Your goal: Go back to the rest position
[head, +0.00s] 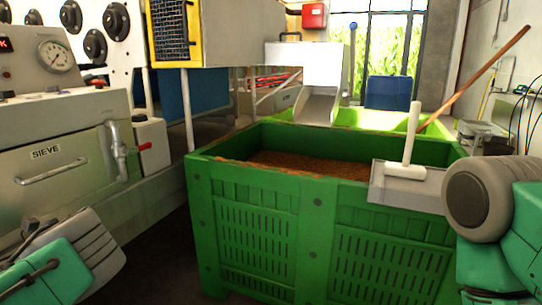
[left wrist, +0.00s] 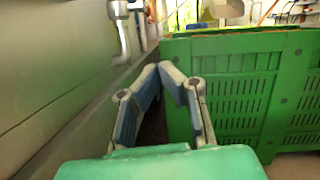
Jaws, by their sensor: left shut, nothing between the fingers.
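My left gripper (left wrist: 160,70) shows in the left wrist view with its two blue-grey fingers meeting at the tips and nothing between them. It points at the gap between the machine panel and the green crate (left wrist: 240,45), apart from both. In the head view my left arm's green and grey parts are at the lower left, in front of the sieve panel (head: 60,180). My right arm's grey and green links show at the right edge, in front of the crate's right corner. My right gripper is not in view.
The green crate (head: 315,220) holds brown material (head: 310,165). A grey tray-like piece with a white T-handle (head: 412,145) sits at its right rim. A chute (head: 319,105) stands behind. Dark floor separates machine and crate.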

